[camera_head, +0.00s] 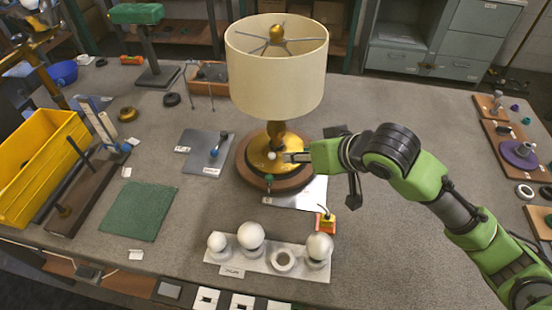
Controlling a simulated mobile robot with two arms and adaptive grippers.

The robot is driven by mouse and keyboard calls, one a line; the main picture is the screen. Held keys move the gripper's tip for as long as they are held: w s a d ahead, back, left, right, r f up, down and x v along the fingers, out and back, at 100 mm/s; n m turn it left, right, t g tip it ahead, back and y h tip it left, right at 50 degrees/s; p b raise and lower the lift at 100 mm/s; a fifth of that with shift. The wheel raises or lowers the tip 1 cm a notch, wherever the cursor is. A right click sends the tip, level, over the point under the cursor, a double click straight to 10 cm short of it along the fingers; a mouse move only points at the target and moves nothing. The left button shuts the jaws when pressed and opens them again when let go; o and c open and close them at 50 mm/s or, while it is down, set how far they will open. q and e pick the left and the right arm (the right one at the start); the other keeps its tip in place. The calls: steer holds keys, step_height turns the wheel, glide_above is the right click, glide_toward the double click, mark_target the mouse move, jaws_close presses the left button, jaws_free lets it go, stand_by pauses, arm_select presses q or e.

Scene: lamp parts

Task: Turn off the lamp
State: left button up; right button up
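The lamp (277,70) stands upright at the centre of the table, with a cream shade and a brass stem. Its round wood-and-brass base (262,165) carries a small white ball (272,156) and a small green knob (268,178) at the front. I see no clear glow, and I see no bulb under the shade. My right gripper (290,157) reaches in from the right, its tips low beside the stem and close to the white ball. Contact is unclear, and the finger gap is too small to judge. My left gripper is not in view.
A white rack (270,262) with several bulbs lies in front, with an orange-yellow block (326,222) behind it. A grey plate (204,153), green mat (139,211) and yellow bin (42,160) are to the left. The table's right middle is mostly clear beyond my arm.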

mark_target(274, 156)
steer(key=p+x, duration=0.1)
steer(key=x, duration=1.2)
steer(key=shift+w+a+f, duration=0.1)
jaws_close()
